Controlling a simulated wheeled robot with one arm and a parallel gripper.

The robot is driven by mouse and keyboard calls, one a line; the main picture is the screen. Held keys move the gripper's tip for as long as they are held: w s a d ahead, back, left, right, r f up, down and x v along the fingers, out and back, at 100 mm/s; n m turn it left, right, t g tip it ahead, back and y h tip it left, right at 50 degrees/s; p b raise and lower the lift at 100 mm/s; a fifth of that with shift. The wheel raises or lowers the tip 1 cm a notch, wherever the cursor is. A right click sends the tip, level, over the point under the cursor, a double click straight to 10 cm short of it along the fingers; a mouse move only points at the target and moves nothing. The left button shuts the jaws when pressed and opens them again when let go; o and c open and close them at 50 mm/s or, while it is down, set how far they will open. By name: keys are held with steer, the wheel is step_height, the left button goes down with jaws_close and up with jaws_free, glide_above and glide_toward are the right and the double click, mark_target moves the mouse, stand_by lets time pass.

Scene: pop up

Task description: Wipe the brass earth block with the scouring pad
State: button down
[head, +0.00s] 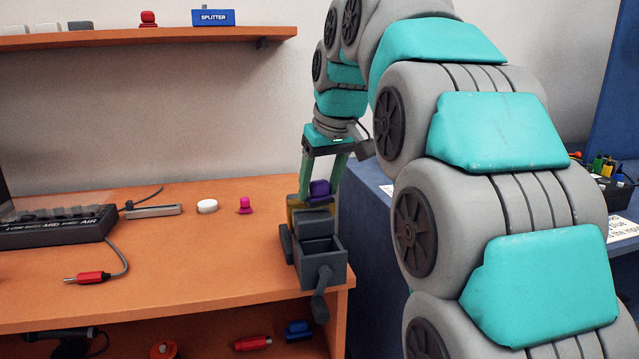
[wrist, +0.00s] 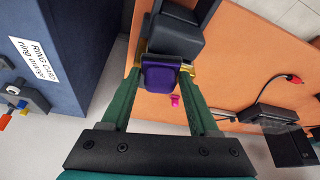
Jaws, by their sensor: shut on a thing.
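My gripper (head: 318,190) reaches down over the right end of the orange bench. It is shut on the purple scouring pad (head: 319,188), which also shows between the green fingers in the wrist view (wrist: 162,76). The brass earth block (head: 295,209) is right below and behind the pad. In the wrist view brass (wrist: 187,68) shows at the pad's edges, and the rest is hidden by the pad. The pad appears against or very close to the block; I cannot tell whether they touch.
A grey open box with a crank (head: 319,262) stands at the bench's front right corner, close to the gripper. A blue cabinet (head: 375,250) stands right.

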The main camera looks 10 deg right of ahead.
steer(key=shift+w, duration=0.1)
steer(key=shift+w+r+p, duration=0.15)
steer(key=shift+w+p, duration=0.35)
steer(key=shift+w, duration=0.4)
steer(key=shift+w+p, duration=0.35)
steer(key=shift+w, duration=0.65)
steer(key=shift+a+f, duration=0.3)
steer(key=shift+a, duration=0.35)
steer(key=shift+s+b, duration=0.6)
steer(key=shift+s, duration=1.4)
steer(key=shift+a+r, duration=0.2)
steer(key=shift+a, duration=0.35)
steer(key=shift+w+f+p, duration=0.1)
steer(key=shift+w+p, duration=0.8)
steer(key=shift+w, duration=1.1)
